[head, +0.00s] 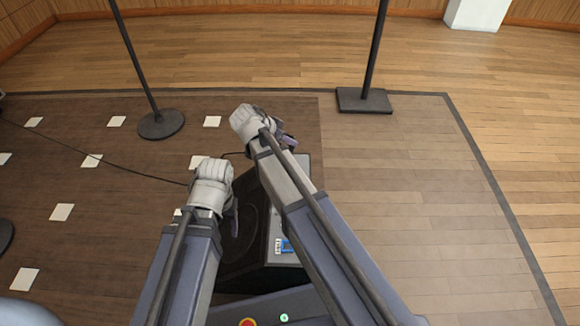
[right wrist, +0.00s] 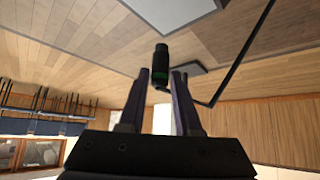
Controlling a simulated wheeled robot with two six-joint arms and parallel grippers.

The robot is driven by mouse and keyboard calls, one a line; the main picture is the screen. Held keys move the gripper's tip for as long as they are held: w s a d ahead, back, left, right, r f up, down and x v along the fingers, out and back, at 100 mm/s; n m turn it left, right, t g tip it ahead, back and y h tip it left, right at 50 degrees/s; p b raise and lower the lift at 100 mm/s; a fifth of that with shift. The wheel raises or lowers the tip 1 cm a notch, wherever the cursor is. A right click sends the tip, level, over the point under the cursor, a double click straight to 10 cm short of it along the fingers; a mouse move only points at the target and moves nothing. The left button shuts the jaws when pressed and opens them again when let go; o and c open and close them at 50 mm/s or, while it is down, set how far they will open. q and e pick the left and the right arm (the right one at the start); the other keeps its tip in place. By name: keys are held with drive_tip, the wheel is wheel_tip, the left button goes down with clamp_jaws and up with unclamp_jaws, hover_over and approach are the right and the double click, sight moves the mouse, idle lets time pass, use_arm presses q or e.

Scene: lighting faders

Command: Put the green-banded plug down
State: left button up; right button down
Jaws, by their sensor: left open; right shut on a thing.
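The green-banded plug (right wrist: 160,68) is black with a green ring and shows in the right wrist view between the fingertips of my right gripper (right wrist: 162,84). My right gripper is shut on it. In the head view my right gripper (head: 288,141) is over the far end of a dark box, and the plug is hidden there behind the hand and arm. My left gripper (head: 234,217) is open beside the left part of the box; its fingers are partly hidden by the hand.
The dark box (head: 256,270) with a grey panel (head: 277,258) stands under my arms. A blue connector (head: 286,246) shows on the panel. A black cable (head: 120,170) crosses the floor. Two stands with dark bases (head: 161,124) (head: 364,101) are beyond. The floor at right is clear.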

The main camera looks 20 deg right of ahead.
drive_tip(key=shift+f+b, duration=4.35)
drive_tip(key=shift+f, duration=0.35)
drive_tip(key=shift+f, duration=0.3)
drive_tip(key=c, duration=0.6)
unclamp_jaws()
drive_tip(key=shift+r, duration=0.1)
